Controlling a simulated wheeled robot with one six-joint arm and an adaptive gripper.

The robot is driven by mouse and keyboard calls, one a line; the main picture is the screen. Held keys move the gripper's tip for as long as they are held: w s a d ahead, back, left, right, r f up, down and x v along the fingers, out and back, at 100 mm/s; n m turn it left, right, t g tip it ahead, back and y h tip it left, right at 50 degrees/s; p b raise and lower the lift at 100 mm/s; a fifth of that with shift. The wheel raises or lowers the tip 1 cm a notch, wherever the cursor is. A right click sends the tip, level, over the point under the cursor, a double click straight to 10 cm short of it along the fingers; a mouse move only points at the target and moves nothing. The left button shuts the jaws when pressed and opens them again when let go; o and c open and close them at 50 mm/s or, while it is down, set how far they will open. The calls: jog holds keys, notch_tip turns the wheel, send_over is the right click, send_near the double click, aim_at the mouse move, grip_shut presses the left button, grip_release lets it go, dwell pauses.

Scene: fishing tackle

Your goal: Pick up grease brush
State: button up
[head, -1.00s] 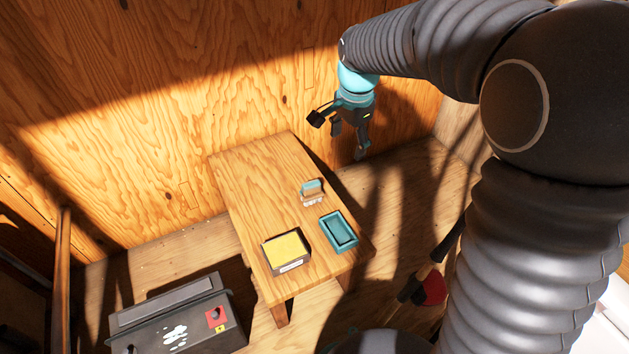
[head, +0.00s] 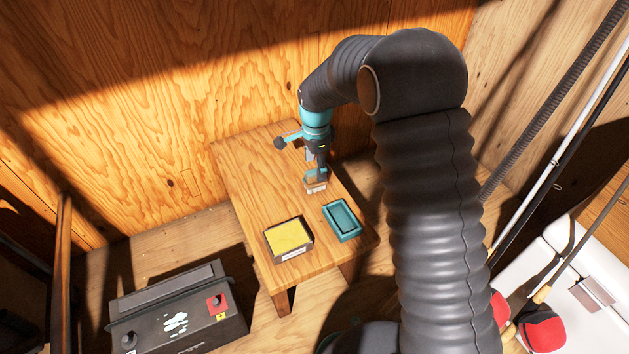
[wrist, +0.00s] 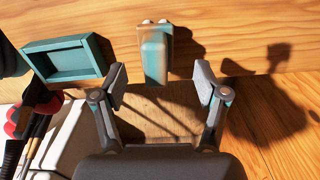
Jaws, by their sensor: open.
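The grease brush (head: 315,187) is a small block with a teal top and a tan, pale-tufted lower part, standing on the wooden table (head: 255,185). In the wrist view the brush (wrist: 155,55) lies just ahead of the gap between my fingers. My gripper (head: 317,172) is open and empty, close above the brush, and partly covers it in the head view. In the wrist view my gripper (wrist: 160,80) has its two pads spread on either side of the brush's line, apart from it.
A teal tray (head: 328,211) stands near the brush, and a box with a yellow top (head: 288,239) is nearer the table's front. A black battery (head: 180,308) is on the floor. Red-ended gear (head: 543,328) and rods are at right. The table's far left is clear.

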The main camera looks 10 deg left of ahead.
aim_at(315, 181)
jog(key=shift+s+f+b, duration=0.15)
jog(key=shift+s+f, duration=0.05)
jog(key=shift+f, duration=1.3)
jog(key=shift+s+f+b, duration=0.15)
jog(key=shift+f, duration=1.35)
jog(key=c, duration=1.3)
